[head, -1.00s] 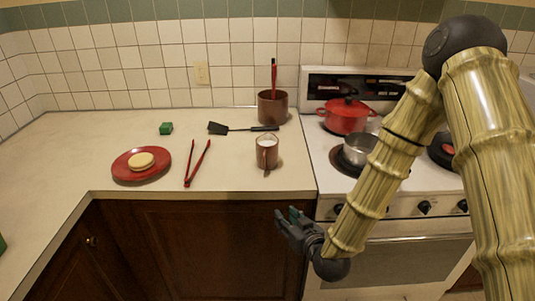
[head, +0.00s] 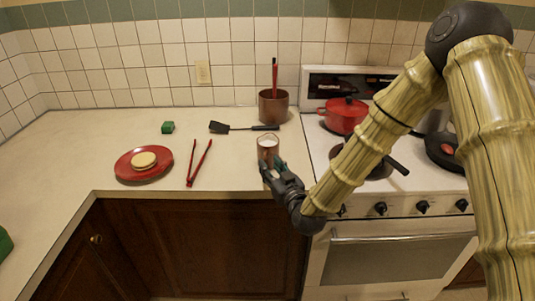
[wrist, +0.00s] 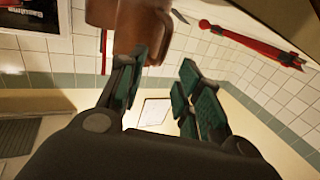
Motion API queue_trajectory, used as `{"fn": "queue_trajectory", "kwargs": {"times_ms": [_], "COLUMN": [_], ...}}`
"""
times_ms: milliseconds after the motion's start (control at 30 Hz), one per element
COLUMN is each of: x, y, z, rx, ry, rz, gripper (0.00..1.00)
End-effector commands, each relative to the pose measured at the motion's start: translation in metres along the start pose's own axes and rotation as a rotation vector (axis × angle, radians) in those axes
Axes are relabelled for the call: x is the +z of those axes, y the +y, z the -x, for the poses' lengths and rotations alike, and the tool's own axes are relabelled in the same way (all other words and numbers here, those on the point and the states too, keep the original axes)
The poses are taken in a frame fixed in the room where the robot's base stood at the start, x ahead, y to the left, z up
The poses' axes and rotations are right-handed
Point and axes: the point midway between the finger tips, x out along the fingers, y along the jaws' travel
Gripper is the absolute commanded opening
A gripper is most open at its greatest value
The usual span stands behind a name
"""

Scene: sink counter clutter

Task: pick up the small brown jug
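The small brown jug (head: 268,146) stands upright near the front edge of the counter, with something white at its mouth. My gripper (head: 273,169) is at the near side of the jug and covers its lower front. In the wrist view the jug (wrist: 132,18) shows at the top, just beyond the left finger. My gripper (wrist: 164,60) has its two green-padded fingers spread apart. The left finger overlaps the jug in the picture; I cannot tell whether it touches.
Red tongs (head: 199,163) and a red plate (head: 127,173) with a round item lie to the left. The stove (head: 325,180), with a red pot (head: 343,116), is right.

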Motion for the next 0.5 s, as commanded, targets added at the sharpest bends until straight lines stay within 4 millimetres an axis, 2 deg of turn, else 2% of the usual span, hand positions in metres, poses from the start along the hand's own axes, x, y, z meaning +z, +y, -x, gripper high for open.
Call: {"fn": "queue_trajectory", "kwargs": {"times_ms": [300, 500], "x": [0.001, 0.002], "y": [0.001, 0.001], "z": [-0.037, -0.042], "rx": [0.000, 0.000], "ry": [0.001, 0.000], "rz": [0.000, 0.000], "gripper": [0.35, 0.35]}}
